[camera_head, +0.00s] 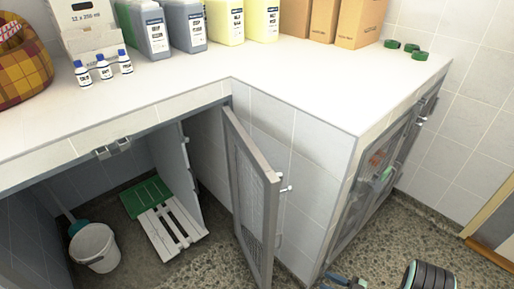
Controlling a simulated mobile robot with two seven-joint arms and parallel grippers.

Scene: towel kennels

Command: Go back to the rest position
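Part of my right gripper (338,281) shows at the bottom edge, dark with blue parts, in front of the tiled wall's foot. Most of it is cut off by the frame, so its opening and anything between its fingers cannot be made out. A black ringed part of my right arm shows to its right. My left gripper is not in view. A kennel door (254,200) with a grey frame and mesh stands open near the middle. A second kennel door (380,175) on the right appears shut, with orange and green items behind it.
A white counter (190,85) holds bottles, canisters, boxes, a plaid basket (22,62) and green round items (405,48). The open kennel holds a white bucket (95,247) and a slatted white-and-green board (165,225). Pebbled floor (455,240) is free at right.

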